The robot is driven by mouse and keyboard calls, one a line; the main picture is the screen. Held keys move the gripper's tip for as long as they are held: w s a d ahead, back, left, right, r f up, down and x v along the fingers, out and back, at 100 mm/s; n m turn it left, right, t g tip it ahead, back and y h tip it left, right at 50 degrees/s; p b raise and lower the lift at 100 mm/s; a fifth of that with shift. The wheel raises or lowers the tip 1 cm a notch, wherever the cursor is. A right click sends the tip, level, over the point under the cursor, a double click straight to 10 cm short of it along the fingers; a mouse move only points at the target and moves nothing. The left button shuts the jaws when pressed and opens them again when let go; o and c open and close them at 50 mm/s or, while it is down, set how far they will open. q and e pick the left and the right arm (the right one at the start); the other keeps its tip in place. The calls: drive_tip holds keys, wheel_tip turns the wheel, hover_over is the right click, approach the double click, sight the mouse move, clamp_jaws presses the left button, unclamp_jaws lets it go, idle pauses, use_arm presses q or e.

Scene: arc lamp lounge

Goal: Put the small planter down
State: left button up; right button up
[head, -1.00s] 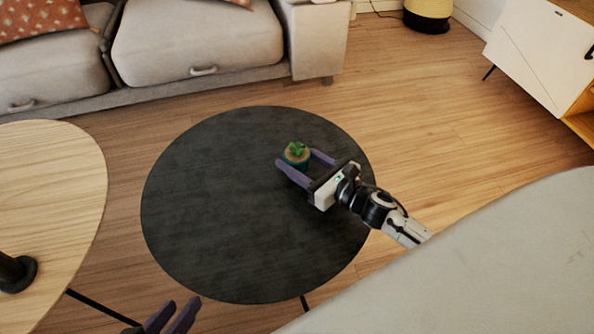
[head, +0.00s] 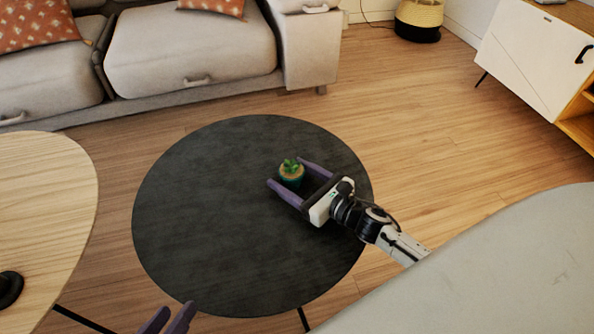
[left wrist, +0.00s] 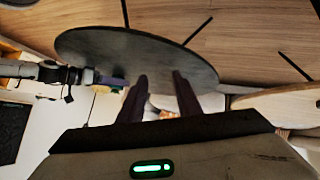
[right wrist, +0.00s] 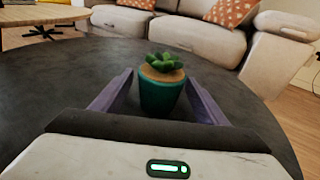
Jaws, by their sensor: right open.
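The small planter (head: 291,176) is a dark green pot with a succulent in it, standing upright on the round black table (head: 215,240). It also shows in the right wrist view (right wrist: 161,92), between the finger ends with gaps on both sides. My right gripper (head: 287,173) is open around the planter, its purple fingers apart. My left gripper (head: 170,318) is at the bottom edge of the head view, away from the planter. In the left wrist view its two fingers (left wrist: 158,85) stand apart with nothing between them.
A light wood table (head: 60,190) stands at the left. A grey sofa (head: 190,55) is behind the black table. A pale grey surface (head: 480,270) fills the lower right. A white cabinet (head: 530,55) and a basket (head: 418,18) are further back. Most of the black tabletop is bare.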

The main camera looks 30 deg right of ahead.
drive_tip(key=shift+s+r, duration=0.15)
drive_tip(key=shift+r, duration=0.05)
drive_tip(key=p+v, duration=0.2)
drive_tip(key=v, duration=0.8)
drive_tip(key=shift+s+d, duration=0.1)
drive_tip(key=shift+s, duration=0.25)
use_arm(q)
drive_tip(key=shift+s+a+f+g+y, duration=0.15)
drive_tip(key=shift+a+f+g+y, duration=0.1)
drive_tip(key=shift+a+f, duration=0.25)
drive_tip(key=shift+s+a+f+g+y, duration=0.15)
drive_tip(key=shift+a+f+y, duration=0.15)
drive_tip(key=shift+f, duration=0.35)
use_arm(e)
drive_tip(key=shift+s+d, duration=0.15)
drive_tip(key=shift+s, duration=0.3)
